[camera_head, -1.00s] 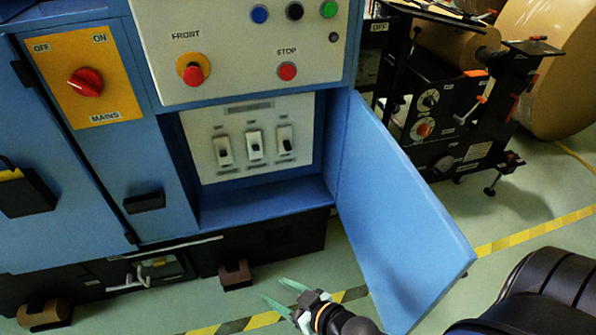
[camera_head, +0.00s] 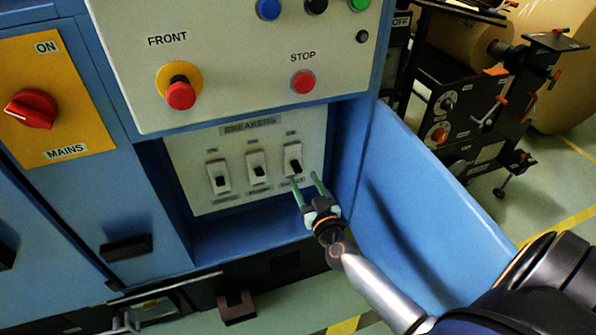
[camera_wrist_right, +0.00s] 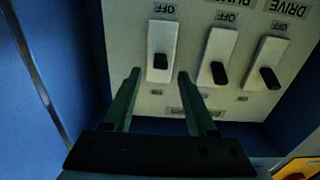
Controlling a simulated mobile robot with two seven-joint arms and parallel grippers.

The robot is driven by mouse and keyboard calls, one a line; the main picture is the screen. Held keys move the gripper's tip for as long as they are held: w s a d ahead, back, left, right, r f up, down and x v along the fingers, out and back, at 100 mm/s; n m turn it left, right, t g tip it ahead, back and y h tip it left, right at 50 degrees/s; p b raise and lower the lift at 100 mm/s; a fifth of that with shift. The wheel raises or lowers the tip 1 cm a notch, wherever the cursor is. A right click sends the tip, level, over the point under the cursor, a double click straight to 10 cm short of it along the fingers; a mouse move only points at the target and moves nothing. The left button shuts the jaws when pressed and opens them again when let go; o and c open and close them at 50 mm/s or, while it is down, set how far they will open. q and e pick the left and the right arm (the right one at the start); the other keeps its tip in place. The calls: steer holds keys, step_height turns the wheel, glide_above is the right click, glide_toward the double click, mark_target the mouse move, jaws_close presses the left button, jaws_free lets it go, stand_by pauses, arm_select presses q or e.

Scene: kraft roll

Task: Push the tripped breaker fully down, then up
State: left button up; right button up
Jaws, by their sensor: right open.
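The breaker panel (camera_head: 240,140) is in an open recess of the blue cabinet, with three white breakers in a row. The right breaker (camera_head: 293,158) has a black lever standing near mid-travel; in the wrist view, which is upside down, this breaker (camera_wrist_right: 160,55) is leftmost. The levers of the middle breaker (camera_head: 257,167) and left breaker (camera_head: 219,177) look closer to the ON end. My right gripper (camera_head: 305,180) is open and empty just in front of and below the right breaker. In the wrist view its green fingers (camera_wrist_right: 158,75) stand on either side of the lever, with no contact visible. My left gripper is out of view.
The blue door (camera_head: 430,210) stands open to the right of the recess, beside my right arm. Above are the red FRONT button (camera_head: 180,94) and STOP button (camera_head: 303,82). The recess has a blue lower ledge (camera_head: 245,236) and side walls close to the gripper.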

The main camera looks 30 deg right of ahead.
mark_target(299, 172)
steer(key=shift+b+x, duration=0.55)
steer(key=shift+x, duration=2.2)
jaws_close()
